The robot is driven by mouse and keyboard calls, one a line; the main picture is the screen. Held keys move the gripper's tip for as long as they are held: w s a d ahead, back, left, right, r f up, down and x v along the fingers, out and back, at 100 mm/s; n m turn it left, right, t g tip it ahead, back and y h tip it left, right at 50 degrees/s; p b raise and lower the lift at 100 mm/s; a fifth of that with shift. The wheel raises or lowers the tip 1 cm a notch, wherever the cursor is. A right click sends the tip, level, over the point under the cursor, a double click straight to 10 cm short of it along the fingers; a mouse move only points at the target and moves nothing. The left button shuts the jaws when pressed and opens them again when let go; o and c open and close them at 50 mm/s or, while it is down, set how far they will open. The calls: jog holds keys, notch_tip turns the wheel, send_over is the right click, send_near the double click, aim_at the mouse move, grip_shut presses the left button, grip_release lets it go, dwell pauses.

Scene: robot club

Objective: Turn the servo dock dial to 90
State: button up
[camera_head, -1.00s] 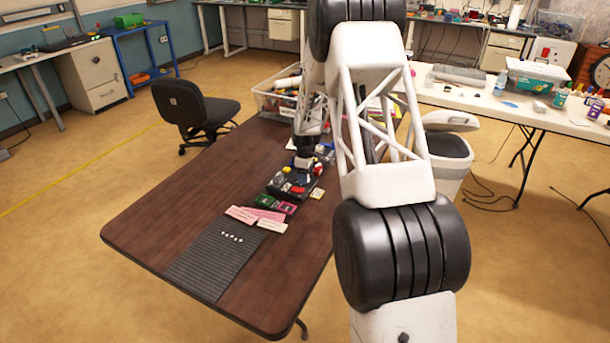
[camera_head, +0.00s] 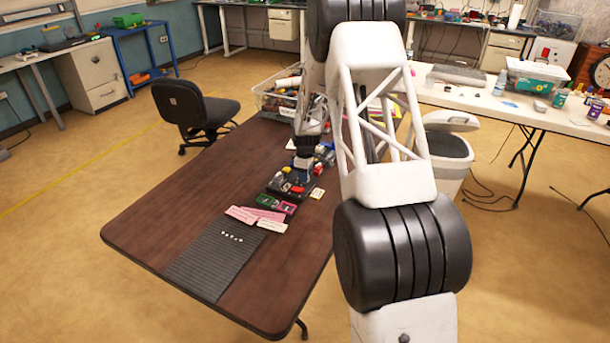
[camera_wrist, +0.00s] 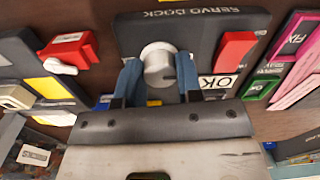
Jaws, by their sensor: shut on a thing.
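The servo dock (camera_wrist: 190,25) is a dark plate with its name in white letters, seen in the wrist view. Its round white dial (camera_wrist: 158,64) sits between the two blue fingers of my gripper (camera_wrist: 158,80), which is shut on the dial. A red part (camera_wrist: 235,50) is on the dock right of the dial, with a white OK label (camera_wrist: 218,81) below it. The dial's pointer and scale marks cannot be read. In the head view my gripper (camera_head: 303,160) is over the panels on the brown table, and the dial is hidden there.
A panel with a red and white switch (camera_wrist: 67,55) is left of the dock. Green (camera_wrist: 262,87) and pink cards lie right. In the head view a clear bin (camera_head: 277,100) of parts stands behind the panels, and a ribbed black mat (camera_head: 215,262) lies in front. Bare table is left.

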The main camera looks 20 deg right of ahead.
jog(key=m, duration=1.7)
jog(key=shift+m, duration=0.3)
dwell(0.4)
jog(key=o, duration=0.9)
